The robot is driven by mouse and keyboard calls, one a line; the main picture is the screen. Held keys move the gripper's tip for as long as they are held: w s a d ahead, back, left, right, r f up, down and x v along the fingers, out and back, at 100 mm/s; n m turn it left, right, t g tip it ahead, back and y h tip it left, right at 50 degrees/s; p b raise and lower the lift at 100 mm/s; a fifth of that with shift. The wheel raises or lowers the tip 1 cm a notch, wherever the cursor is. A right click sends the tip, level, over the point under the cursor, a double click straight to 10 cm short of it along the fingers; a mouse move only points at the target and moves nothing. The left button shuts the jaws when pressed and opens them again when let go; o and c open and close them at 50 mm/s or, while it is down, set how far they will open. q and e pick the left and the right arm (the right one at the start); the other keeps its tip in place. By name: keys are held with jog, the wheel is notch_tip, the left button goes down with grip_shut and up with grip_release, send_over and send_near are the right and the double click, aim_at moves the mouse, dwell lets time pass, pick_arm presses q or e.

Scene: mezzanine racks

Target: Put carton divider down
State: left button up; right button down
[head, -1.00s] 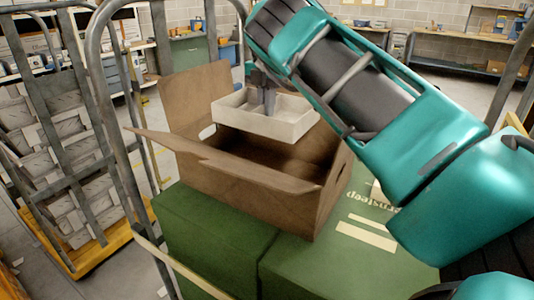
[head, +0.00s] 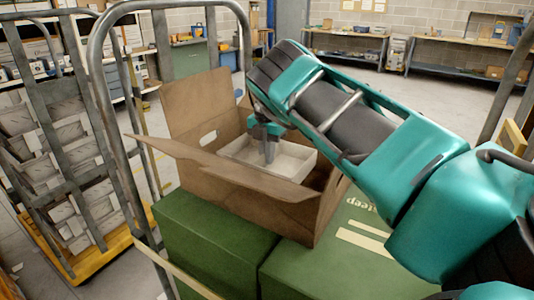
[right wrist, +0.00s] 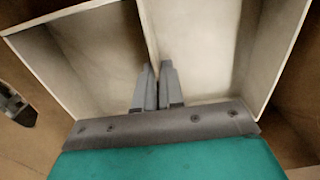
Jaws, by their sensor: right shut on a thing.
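The carton divider (head: 292,160) is a pale, shallow, open tray-like piece. It sits partly inside the open brown cardboard carton (head: 238,182), its lower part hidden by the near flap. My right gripper (head: 269,155) points down into it and is shut on its inner partition. In the right wrist view the two grey fingers (right wrist: 158,88) pinch the partition (right wrist: 150,40), with a compartment on either side. Whether the divider touches the carton floor cannot be told. My left gripper is not in view.
The carton stands on green boxes (head: 215,245) inside a grey metal cage frame (head: 98,90). Its flaps stick up at the back and out at the front left. Another caged trolley (head: 60,170) is at left. Workbenches (head: 460,55) line the far wall.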

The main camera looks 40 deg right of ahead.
jog(key=shift+f+b, duration=0.45)
jog(key=shift+f, duration=0.15)
jog(key=c, duration=1.2)
grip_release()
jog(key=shift+c, duration=0.2)
jog(key=shift+r, duration=0.15)
jog(key=shift+r+p, duration=0.25)
jog(key=shift+p, duration=0.05)
notch_tip(320, 180, up, 12)
jog(key=shift+r, duration=0.25)
